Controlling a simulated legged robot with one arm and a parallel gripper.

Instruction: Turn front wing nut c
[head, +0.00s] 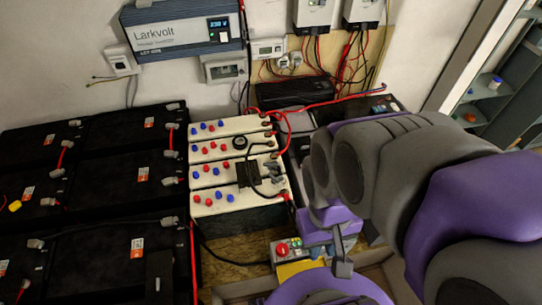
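A row of white-topped batteries (222,151) with red and blue caps stands in the middle. Small grey terminal fittings show at their right ends, one with red cables (267,118). I cannot single out front wing nut c; the fittings are too small and my arm covers the area to their right. My purple and grey arm reaches in from the right. Its end, apparently my gripper (342,261), is a grey finger-like part low in the view, right of the nearest white battery and apart from it. Whether it is open or shut is unclear.
Large black batteries (115,190) fill the left. A black item (248,173) with a looped cable lies on the white batteries. A small box with a red button (283,250) sits below them. A Larkvolt inverter (182,32) hangs on the wall. Shelves (500,95) stand upper right.

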